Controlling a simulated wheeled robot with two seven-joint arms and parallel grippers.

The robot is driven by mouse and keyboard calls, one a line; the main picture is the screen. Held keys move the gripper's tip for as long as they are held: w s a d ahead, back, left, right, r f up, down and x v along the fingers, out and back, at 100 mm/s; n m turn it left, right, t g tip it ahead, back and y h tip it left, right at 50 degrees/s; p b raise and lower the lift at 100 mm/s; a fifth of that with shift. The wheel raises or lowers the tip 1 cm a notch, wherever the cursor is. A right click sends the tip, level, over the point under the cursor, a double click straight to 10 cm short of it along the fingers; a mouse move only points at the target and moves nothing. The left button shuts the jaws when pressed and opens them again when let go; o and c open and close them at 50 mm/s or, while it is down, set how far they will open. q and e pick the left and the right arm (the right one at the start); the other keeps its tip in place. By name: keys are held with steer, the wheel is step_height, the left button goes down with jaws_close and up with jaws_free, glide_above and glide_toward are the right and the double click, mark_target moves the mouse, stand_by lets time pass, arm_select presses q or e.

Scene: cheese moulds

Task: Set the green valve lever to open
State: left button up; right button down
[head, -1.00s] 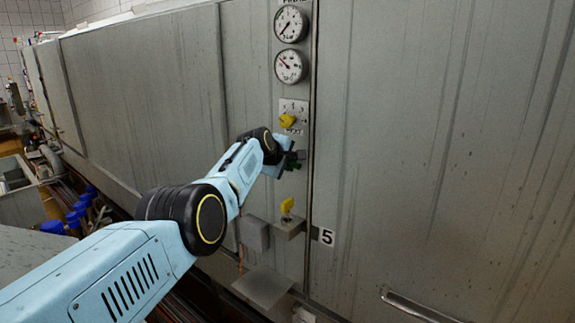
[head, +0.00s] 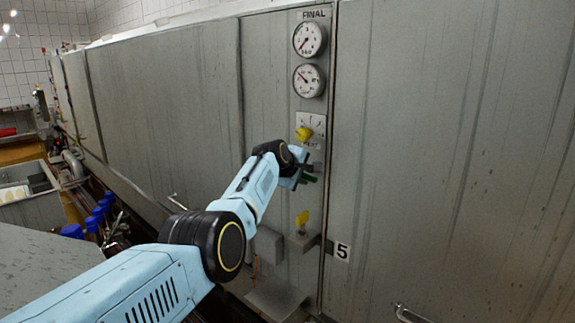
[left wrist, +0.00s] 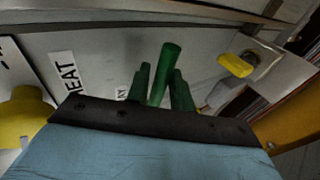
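The green valve lever (left wrist: 166,72) is a green cylinder in the left wrist view, between the two dark greenish fingers of my left gripper (left wrist: 160,84). Its rounded end reaches past the fingertips. The fingers flank it closely, but I cannot tell whether they press on it. In the head view my left gripper (head: 306,168) is at the grey panel, below a yellow knob (head: 303,134). A bit of the green lever (head: 309,179) shows there, and its mount is mostly hidden. My right gripper is not in view.
Two round gauges (head: 308,39) sit above the yellow knob. Below the gripper, a yellow handle (head: 302,218) stands on a small grey box, with a "5" label (head: 342,252) beside it. A grey box (head: 268,244) and a ledge (head: 275,298) stick out lower down. Blue-capped parts (head: 98,215) are at left.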

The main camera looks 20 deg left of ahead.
arm_select(q)
steer(key=shift+p+v, duration=0.45)
steer(key=shift+v, duration=0.75)
steer(key=b+v, duration=0.2)
steer(key=v, duration=0.8)
steer(key=shift+r, duration=0.1)
